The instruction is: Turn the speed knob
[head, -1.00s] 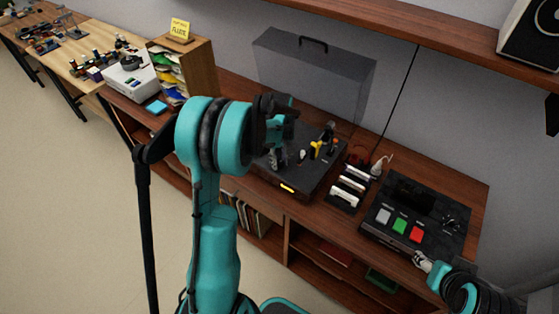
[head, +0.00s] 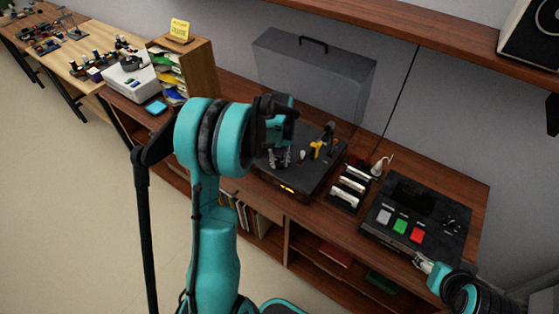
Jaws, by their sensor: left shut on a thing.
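A black deck (head: 318,176) with an open clear lid (head: 315,77) stands on the wooden cabinet, with an orange light on its front edge. My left gripper (head: 279,159) reaches down onto the deck's left part. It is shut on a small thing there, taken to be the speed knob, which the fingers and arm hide. A yellow part (head: 316,149) and a black arm piece stand to the right of the fingers. My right gripper (head: 424,263) is small in view at the front edge of the button box; its jaw opening is unclear.
The black button box (head: 440,210) has grey, green and red buttons. A rack of white pieces (head: 349,186) stands between it and the deck. A wooden sleeve holder (head: 200,68) is at the left, and a shelf (head: 430,35) with a speaker (head: 530,35) hangs above.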

